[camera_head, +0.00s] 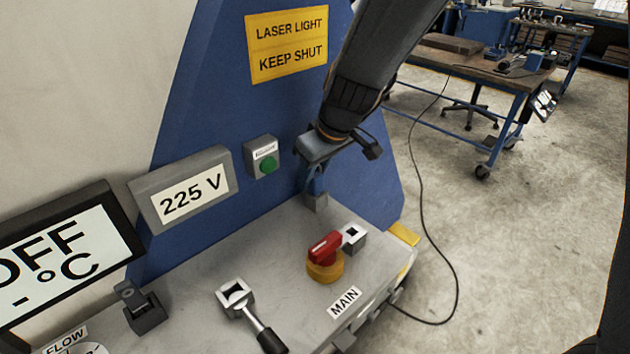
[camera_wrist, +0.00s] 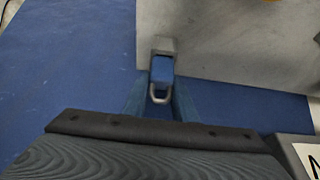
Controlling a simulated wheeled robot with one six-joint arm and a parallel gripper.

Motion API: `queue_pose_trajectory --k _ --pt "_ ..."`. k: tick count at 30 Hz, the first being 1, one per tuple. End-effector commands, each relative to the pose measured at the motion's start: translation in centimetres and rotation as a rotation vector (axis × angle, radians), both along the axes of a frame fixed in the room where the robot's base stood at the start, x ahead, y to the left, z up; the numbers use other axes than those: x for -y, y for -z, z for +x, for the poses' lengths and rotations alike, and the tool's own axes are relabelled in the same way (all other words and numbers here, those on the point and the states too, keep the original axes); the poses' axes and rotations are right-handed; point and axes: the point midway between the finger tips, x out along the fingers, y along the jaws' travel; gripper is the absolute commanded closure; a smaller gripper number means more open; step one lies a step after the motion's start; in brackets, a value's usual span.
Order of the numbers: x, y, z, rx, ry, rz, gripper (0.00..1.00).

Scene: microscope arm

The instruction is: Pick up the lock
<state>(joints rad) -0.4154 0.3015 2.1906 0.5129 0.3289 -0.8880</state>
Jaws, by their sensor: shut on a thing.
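The lock is a small padlock with a grey end, a blue face and a metal shackle. In the head view, its grey part (camera_head: 316,203) shows just below my fingertips, over the back of the grey console top. My gripper (camera_head: 314,182) points down and is shut on the lock. In the wrist view, the lock (camera_wrist: 162,71) sits between the tips of my gripper (camera_wrist: 160,100), with its shackle loop towards the camera. The fingers partly hide it. I cannot tell whether the lock touches the console.
A red and yellow main switch (camera_head: 325,254) stands on the console (camera_head: 265,255), front right of my gripper. A metal-headed lever (camera_head: 241,303) lies nearer the front. The blue panel (camera_head: 215,120) with a green button (camera_head: 266,163) rises behind. Open floor lies right.

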Motion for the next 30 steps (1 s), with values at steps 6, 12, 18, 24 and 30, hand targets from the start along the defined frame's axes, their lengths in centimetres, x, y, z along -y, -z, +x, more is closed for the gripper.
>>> queue_pose_trajectory --k 6,12,18,24,30 --pt "-0.1 -1.8 0.1 0.004 -0.001 0.002 1.00" --pt "0.0 -5.6 0.1 0.007 -0.001 0.002 1.00" --pt "0.0 -8.8 0.1 0.005 -0.001 0.001 1.00" --pt "0.0 -11.1 -0.3 0.001 0.000 0.001 1.00" --pt "0.0 -14.1 -1.1 0.001 0.000 0.001 1.00"
